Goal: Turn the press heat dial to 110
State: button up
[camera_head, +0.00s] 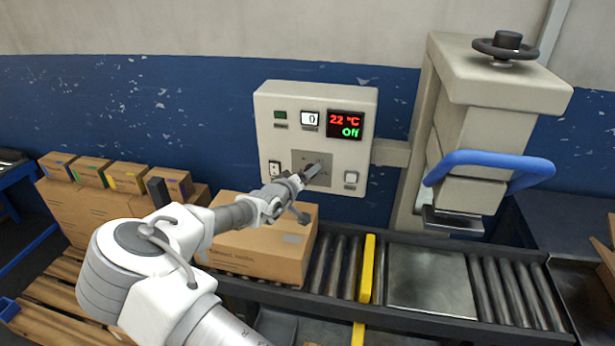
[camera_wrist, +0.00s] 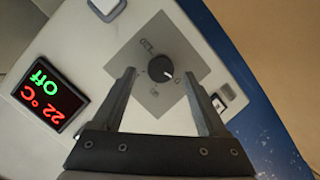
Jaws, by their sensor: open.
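The press heat dial is a small black round knob (camera_wrist: 160,68) with a white pointer mark, on a grey square plate (camera_wrist: 152,103) of the control panel. My gripper (camera_wrist: 158,82) is open, with one finger on each side of the dial in the wrist view; I cannot tell whether they touch it. In the head view my gripper (camera_head: 311,173) is in front of the grey plate and hides most of the dial. The panel (camera_head: 285,99) has a display (camera_head: 345,125) reading 22 °C in red and Off in green.
A small white counter (camera_head: 310,118) reads 0, and switches (camera_head: 275,167) (camera_head: 350,178) flank the plate. The press (camera_head: 480,130) with its blue handle (camera_head: 490,158) stands right. A cardboard box (camera_head: 260,250) sits on the roller conveyor (camera_head: 335,265) below my gripper.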

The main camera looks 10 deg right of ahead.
jog(key=shift+x, duration=0.95)
grip_shut()
